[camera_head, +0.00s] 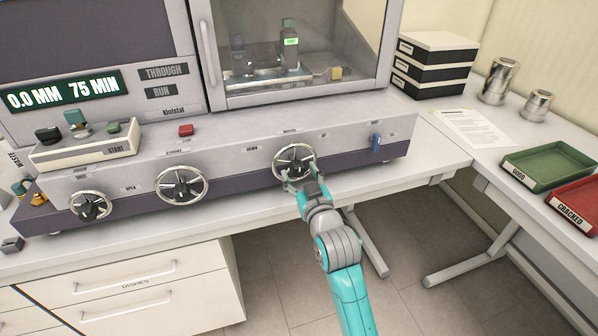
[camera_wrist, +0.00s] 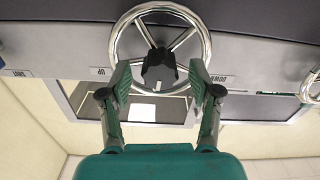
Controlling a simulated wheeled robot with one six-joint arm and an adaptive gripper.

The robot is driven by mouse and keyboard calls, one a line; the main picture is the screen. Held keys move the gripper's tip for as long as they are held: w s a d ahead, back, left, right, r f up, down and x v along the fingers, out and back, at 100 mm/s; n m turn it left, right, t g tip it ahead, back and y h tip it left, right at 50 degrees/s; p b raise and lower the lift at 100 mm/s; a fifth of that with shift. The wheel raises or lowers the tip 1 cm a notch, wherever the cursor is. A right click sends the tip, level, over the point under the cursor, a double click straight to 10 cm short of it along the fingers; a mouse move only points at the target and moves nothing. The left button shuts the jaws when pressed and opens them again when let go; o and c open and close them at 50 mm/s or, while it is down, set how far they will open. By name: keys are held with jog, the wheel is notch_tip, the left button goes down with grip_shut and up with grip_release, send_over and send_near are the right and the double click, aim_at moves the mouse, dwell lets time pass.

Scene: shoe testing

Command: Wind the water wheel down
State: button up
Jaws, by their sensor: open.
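The wheel (camera_head: 294,162) at my gripper is a chrome handwheel with a dark hub, the rightmost of three on the bench machine's front. A small label above it is too small to read surely. The same wheel shows large in the wrist view (camera_wrist: 205,35), with spokes and a black hub, between UP and DOWN labels that appear upside down. My gripper (camera_wrist: 158,78) is open, its two fingers apart at the rim's near side, one on each side of the hub. In the head view my gripper (camera_head: 301,178) reaches the wheel's lower edge. Contact with the rim cannot be told.
Two other handwheels (camera_head: 181,185) (camera_head: 90,204) sit further left, and a blue lever (camera_head: 375,142) sits to the right. A glass-fronted chamber (camera_head: 300,45) stands above. Green (camera_head: 548,163) and red (camera_head: 575,205) trays lie on the right table. The floor in front is clear.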

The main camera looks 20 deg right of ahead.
jog(key=s, duration=1)
jog(key=shift+s, duration=0.4)
jog(key=s+f+g, duration=0.1)
jog(key=s+f, duration=0.6)
jog(key=s, duration=0.3)
jog(key=s+f+g, duration=0.1)
jog(key=s+f, duration=0.6)
jog(key=s, duration=0.2)
jog(key=s+m+g, duration=0.1)
jog(key=s, duration=2.1)
jog(key=shift+s, duration=0.3)
jog(key=shift+w+a+f, duration=0.1)
jog(key=shift+c, duration=0.2)
